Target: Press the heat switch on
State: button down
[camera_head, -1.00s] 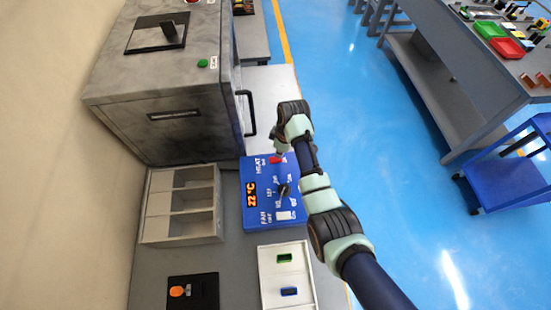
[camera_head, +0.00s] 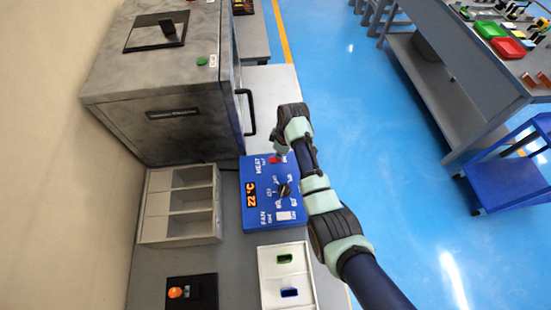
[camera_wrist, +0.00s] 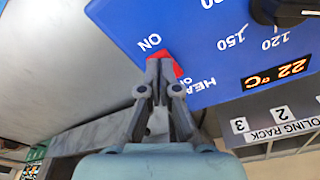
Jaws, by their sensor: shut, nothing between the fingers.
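The heat switch (camera_wrist: 177,66) is a red rocker on the blue control panel (camera_wrist: 190,25), between the labels ON and OFF in the wrist view. In the head view the red heat switch (camera_head: 277,158) shows at the panel's far end, partly covered by my arm. My gripper (camera_wrist: 160,64) is shut and empty. Its fingertips are at the switch, over its edge on the ON side, and hide part of it. I cannot tell whether they touch it or which way the rocker is tilted. The panel display (camera_head: 251,193) reads 22 °C.
A black dial (camera_head: 285,190) and a white fan switch (camera_head: 286,215) are on the same panel. A grey oven-like box (camera_head: 160,120) with a black handle stands behind. A cooling rack (camera_head: 180,205) is left of the panel, and a white two-button tray (camera_head: 268,285) is in front.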

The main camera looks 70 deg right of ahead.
jog(key=shift+f, duration=0.35)
jog(key=shift+r, duration=0.1)
notch_tip(320, 180, up, 7)
jog(key=p, duration=0.7)
dwell(0.5)
